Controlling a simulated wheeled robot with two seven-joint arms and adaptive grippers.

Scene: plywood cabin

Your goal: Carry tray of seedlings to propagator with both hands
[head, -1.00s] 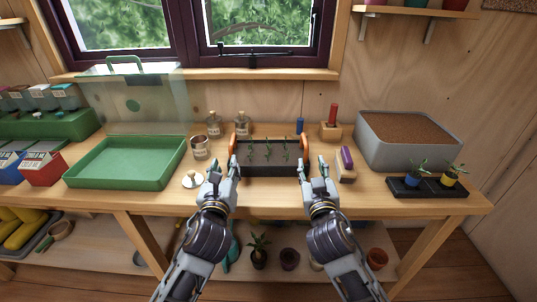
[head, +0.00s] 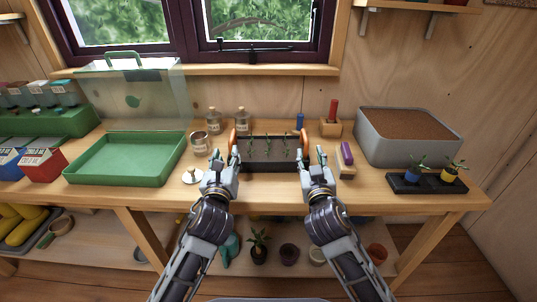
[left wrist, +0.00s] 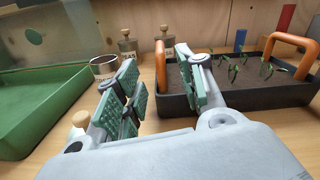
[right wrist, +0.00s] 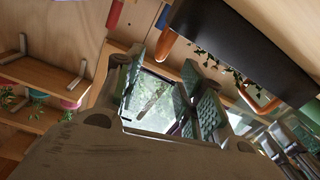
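The seedling tray (head: 270,168) is a dark box with orange end handles, standing level on the bench at the centre, with small green seedlings in soil. The propagator is a green base (head: 120,181) to the left, with its clear lid (head: 150,95) standing upright behind it. My right gripper (head: 312,160) is open near the tray's right end. The right wrist view is tipped over and shows the tray (right wrist: 245,40) at upper right. Neither gripper holds anything.
Jars (head: 242,120) and a tin (head: 199,143) stand between propagator and tray. A purple-backed brush (head: 346,158) is close to my right gripper. A grey soil bin (head: 410,140) and potted seedlings (head: 413,175) stand right.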

